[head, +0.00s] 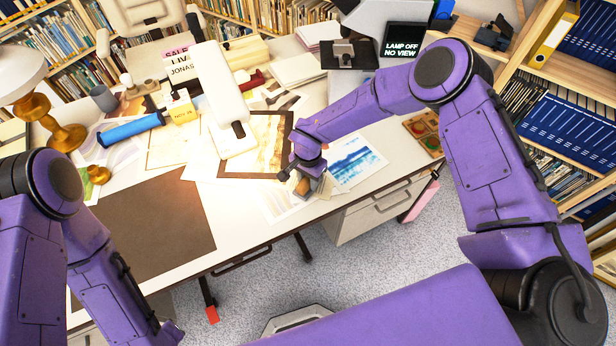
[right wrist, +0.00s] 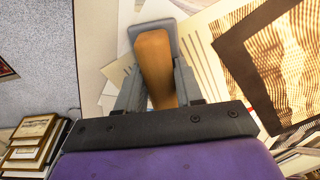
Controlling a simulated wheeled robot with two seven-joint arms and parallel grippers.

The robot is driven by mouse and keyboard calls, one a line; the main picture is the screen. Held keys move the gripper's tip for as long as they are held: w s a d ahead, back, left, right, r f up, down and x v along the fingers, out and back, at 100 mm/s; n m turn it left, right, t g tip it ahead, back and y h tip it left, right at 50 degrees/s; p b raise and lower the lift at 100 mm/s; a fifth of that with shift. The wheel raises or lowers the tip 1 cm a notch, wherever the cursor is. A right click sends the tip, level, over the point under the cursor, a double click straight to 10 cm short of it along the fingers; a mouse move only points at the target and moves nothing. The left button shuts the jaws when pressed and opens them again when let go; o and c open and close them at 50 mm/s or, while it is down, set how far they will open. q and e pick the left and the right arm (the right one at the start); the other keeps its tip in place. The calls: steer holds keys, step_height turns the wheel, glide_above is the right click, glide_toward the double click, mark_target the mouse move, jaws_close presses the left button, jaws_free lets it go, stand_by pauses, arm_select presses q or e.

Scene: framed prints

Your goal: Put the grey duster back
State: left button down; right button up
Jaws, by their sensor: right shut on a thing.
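My right gripper (head: 306,186) is at the desk's front edge, right of the dark-framed brown print (head: 262,172). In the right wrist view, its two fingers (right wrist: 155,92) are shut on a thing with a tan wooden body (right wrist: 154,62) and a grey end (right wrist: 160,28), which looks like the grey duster. In the head view, only a small tan part of the duster (head: 302,187) shows under the gripper. Whether it touches the desk I cannot tell. My left arm comes in at the left, but its gripper is out of view.
Loose prints lie on the desk, with a blue picture (head: 353,162) to the right of the gripper. A white lamp-like arm (head: 222,95) stands over the prints. A blue roll (head: 130,130) and a brown mat (head: 150,225) are at left. A sign (head: 404,48) reads "LAMP OFF NO VIEW".

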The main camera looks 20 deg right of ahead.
mark_target(308, 179)
steer(key=shift+f, duration=0.15)
steer(key=o, duration=1)
steer(key=shift+r, duration=0.3)
step_height(308, 179, up, 12)
steer(key=b, duration=0.1)
steer(key=shift+f+b, duration=0.15)
steer(key=shift+b, duration=0.2)
